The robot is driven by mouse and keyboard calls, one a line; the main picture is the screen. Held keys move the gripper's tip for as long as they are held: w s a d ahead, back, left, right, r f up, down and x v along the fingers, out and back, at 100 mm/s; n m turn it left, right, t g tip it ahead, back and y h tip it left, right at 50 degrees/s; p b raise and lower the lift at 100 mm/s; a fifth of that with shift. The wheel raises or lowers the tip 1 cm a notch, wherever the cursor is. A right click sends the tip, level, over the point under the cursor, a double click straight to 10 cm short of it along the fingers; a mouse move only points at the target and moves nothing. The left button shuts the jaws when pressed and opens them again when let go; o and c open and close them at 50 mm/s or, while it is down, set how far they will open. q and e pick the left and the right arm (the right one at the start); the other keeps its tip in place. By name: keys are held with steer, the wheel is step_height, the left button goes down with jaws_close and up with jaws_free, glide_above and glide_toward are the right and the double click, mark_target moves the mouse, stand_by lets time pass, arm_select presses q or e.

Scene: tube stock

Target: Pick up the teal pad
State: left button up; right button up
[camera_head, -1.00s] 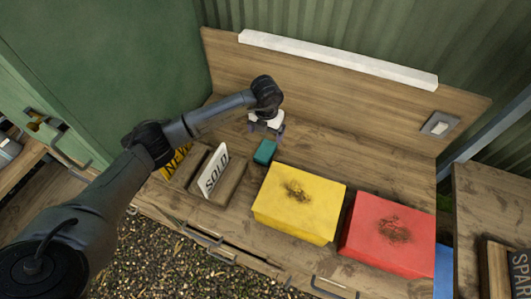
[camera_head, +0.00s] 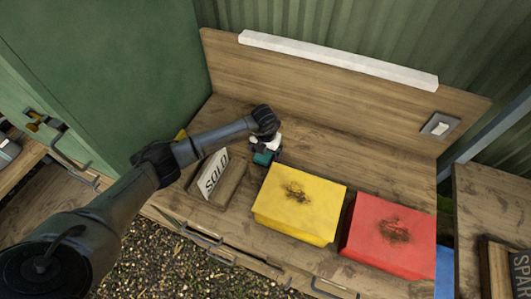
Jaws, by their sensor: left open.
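The teal pad (camera_head: 262,158) lies on the wooden bench, just behind the yellow box and right of the SOLD sign. My left gripper (camera_head: 264,153) is open and points down at the pad, with its fingers close around or beside it. Its dark fingertips and the wrist partly cover the pad, so I cannot tell whether they touch it. My right gripper does not show.
A yellow box (camera_head: 300,204) and a red box (camera_head: 390,234) stand to the right along the front. A wooden back panel (camera_head: 330,98) rises behind; the bench at back right is clear.

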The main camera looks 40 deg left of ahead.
arm_select(q)
steer(key=shift+f, duration=0.25)
steer(key=c, duration=1)
steer(key=shift+r, duration=0.1)
steer(key=shift+r, duration=0.45)
steer(key=r, duration=0.3)
steer(key=shift+w+d+r, duration=0.35)
steer(key=shift+w+d, duration=0.05)
steer(key=shift+w+d+r+b, duration=0.15)
steer(key=shift+w+d+r, duration=0.9)
steer(key=shift+w+d, duration=0.2)
steer(key=shift+w+d+r+b, duration=0.15)
steer(key=shift+w+d+r, duration=0.9)
steer(key=shift+w+d, duration=0.2)
steer(key=shift+w+d+r+b, duration=0.15)
steer(key=shift+w+d+r, duration=0.9)
steer(key=shift+w+d, duration=0.15)
steer(key=shift+d, duration=0.1)
